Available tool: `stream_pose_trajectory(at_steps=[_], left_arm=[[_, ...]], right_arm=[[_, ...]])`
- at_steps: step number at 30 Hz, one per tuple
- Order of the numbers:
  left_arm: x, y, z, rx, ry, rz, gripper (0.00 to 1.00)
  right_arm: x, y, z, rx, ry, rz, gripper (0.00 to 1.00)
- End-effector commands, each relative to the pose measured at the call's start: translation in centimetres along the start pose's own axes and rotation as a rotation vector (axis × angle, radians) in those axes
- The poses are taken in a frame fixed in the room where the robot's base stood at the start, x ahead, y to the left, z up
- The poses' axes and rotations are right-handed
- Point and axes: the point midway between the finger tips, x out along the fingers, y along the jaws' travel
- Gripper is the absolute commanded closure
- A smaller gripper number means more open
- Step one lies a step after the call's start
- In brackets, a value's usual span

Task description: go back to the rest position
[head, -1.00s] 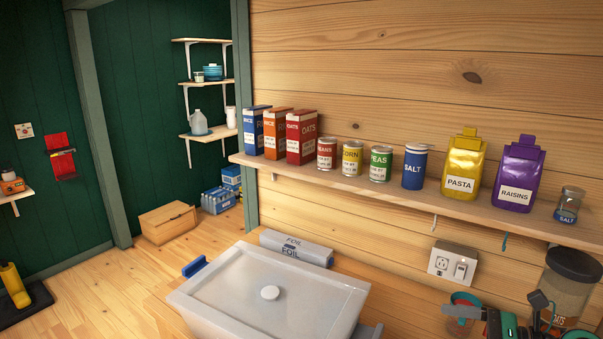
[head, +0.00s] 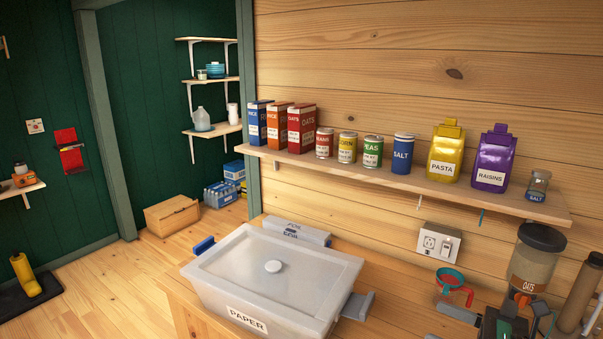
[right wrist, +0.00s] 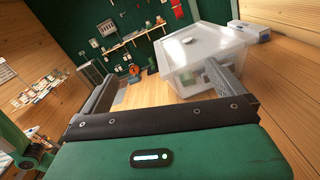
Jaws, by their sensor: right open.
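My right gripper (head: 497,312) is at the bottom right corner of the head view, over the counter near the oats jar, partly cut off by the frame edge. In the right wrist view my right gripper (right wrist: 160,72) has its two fingers wide apart with nothing between them. The right finger overlaps the clear lidded box in that picture; I cannot tell the gap to it. My left gripper is not in view.
A lidded box labelled PAPER (head: 272,312) stands on the counter (head: 400,290), with a foil box (head: 296,232) behind it. A shelf (head: 400,181) of groceries runs above.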

Motion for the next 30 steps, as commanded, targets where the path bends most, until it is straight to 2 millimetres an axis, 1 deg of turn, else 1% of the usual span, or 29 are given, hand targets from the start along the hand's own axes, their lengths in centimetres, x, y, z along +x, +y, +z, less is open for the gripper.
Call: stream_pose_trajectory(at_steps=[5,8,11,14,16,17,20,23,24,26,27,29,30], left_arm=[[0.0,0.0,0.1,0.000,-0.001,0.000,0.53],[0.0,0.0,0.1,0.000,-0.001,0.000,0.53],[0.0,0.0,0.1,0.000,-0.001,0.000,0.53],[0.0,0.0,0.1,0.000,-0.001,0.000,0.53],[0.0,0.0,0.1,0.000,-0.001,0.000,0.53],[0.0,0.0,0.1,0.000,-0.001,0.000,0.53],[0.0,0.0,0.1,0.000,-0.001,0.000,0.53],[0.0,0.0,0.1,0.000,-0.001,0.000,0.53],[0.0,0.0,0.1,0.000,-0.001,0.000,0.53],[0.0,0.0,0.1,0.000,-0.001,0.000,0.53],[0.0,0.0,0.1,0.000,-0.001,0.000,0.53],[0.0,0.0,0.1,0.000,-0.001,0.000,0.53],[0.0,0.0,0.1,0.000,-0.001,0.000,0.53]], right_arm=[[0.4,0.1,0.5,0.181,-0.148,-0.065,0.00],[0.3,-0.2,0.7,0.326,-0.257,-0.120,0.00],[-0.2,-0.9,0.6,0.524,-0.395,-0.197,0.00],[-1.3,-1.9,-0.5,0.770,-0.550,-0.296,0.00],[-2.2,-2.5,-1.8,0.945,-0.653,-0.371,0.00],[-2.7,-2.8,-2.5,1.019,-0.696,-0.406,0.00],[-4.3,-3.4,-5.5,1.269,-0.832,-0.528,0.00],[-6.0,-3.1,-9.3,1.514,-0.957,-0.665,0.00],[-6.6,-2.8,-11.0,1.611,-1.003,-0.722,0.00],[-7.5,-2.0,-13.6,1.753,-1.068,-0.818,0.00],[-8.0,-1.1,-15.4,1.846,-1.108,-0.883,0.00],[-8.8,0.3,-18.1,1.977,-1.163,-0.989,0.00],[-9.2,1.4,-19.7,2.058,-1.196,-1.058,0.00]])
